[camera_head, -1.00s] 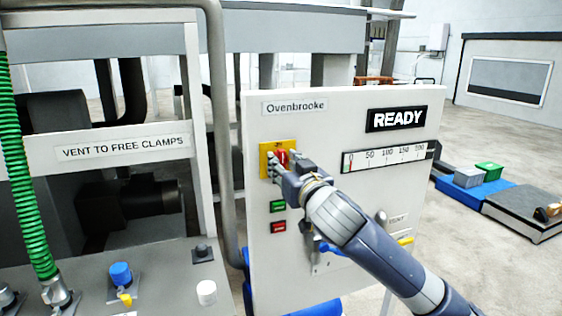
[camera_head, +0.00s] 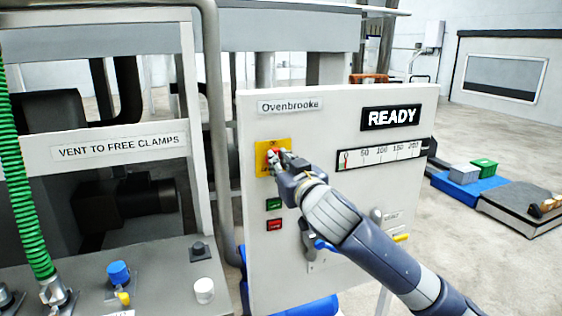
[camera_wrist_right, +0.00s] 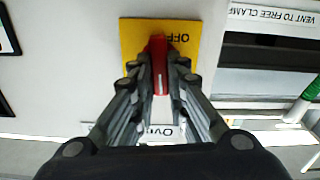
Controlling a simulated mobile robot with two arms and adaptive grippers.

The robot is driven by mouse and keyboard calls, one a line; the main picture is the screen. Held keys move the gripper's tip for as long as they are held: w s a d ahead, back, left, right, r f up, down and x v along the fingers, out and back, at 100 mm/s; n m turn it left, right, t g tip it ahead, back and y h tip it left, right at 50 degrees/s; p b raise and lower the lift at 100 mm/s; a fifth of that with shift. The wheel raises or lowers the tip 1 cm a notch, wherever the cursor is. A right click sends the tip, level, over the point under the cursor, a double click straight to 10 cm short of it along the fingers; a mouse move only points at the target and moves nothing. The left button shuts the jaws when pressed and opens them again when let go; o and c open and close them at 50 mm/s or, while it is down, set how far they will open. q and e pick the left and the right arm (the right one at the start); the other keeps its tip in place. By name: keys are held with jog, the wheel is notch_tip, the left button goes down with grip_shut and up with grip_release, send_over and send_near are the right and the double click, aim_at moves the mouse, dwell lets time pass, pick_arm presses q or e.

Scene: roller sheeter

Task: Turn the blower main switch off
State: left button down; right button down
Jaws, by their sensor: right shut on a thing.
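The blower main switch is a red handle (camera_head: 272,155) on a yellow plate (camera_head: 262,147), on the upper left of the white Ovenbrooke panel (camera_head: 340,210). My right gripper (camera_head: 279,157) is at the plate and shut on the red handle. In the right wrist view the two fingers (camera_wrist_right: 160,72) stand on either side of the red handle (camera_wrist_right: 157,47), which points up and down the picture. Other marks on the plate are hidden. My left gripper is not in view.
A green button (camera_head: 274,204) and a red button (camera_head: 275,225) sit below the switch. The panel also has a READY display (camera_head: 391,117) and a scale (camera_head: 380,154). A lever with a blue part (camera_head: 322,244) is near my right forearm. A green hose (camera_head: 18,190) hangs at left.

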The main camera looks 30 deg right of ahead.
jog(key=shift+a+f+n+p, duration=0.1)
jog(key=shift+n+p, duration=1.9)
jog(key=shift+n, duration=2.15)
jog(key=shift+a+f+n+p, duration=0.1)
jog(key=shift+n+p, duration=1.9)
jog(key=shift+n, duration=2.15)
jog(key=c, duration=1.6)
grip_release()
jog(key=shift+w, duration=0.1)
jog(key=shift+w+f, duration=0.1)
jog(key=shift+f, duration=0.05)
jog(key=v, duration=0.7)
jog(key=shift+s, duration=0.25)
